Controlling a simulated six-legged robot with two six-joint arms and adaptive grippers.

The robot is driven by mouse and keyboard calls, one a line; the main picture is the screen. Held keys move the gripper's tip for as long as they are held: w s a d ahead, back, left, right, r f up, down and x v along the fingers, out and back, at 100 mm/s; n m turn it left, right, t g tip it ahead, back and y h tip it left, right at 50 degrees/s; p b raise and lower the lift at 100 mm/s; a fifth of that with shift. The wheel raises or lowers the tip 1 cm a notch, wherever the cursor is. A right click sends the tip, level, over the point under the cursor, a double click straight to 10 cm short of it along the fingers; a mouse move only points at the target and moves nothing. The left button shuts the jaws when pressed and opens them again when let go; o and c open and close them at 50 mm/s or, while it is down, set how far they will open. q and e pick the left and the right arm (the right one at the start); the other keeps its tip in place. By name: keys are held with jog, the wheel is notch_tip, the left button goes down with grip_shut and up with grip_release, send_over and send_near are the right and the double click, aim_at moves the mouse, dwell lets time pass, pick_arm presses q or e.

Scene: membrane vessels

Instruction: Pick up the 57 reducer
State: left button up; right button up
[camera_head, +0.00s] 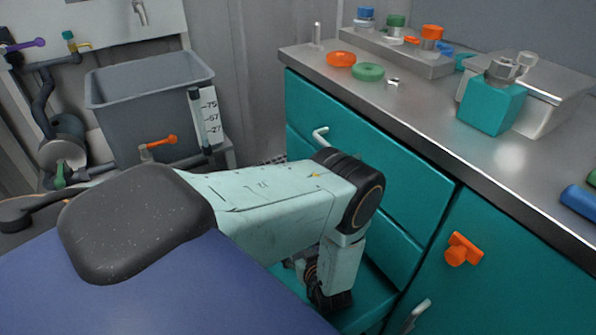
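No part that I can identify as the 57 reducer shows. A white scale plate (208,117) marked 75, 57 and 27 stands at the right edge of a grey tub. On the steel bench lie an orange ring (341,58), a green ring (368,72) and a small metal fitting (393,82); no numbers can be read on them. My pale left arm comes in from the left and bends down in front of the teal drawers. Its dark lower end, by my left gripper (328,297), is low and partly hidden, so its fingers are unclear. My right gripper is out of view.
The steel bench (440,120) runs along the right above teal drawers (370,150). A rack (400,52) with coloured capped parts, a teal block (492,106) and a metal box (555,92) stand on it. The grey tub (150,100), pipes and orange valve handle (160,142) are left.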

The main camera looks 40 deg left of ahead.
pick_arm(q)
jog(key=c, duration=1.2)
jog(key=shift+r, duration=0.1)
jog(key=shift+c, duration=0.2)
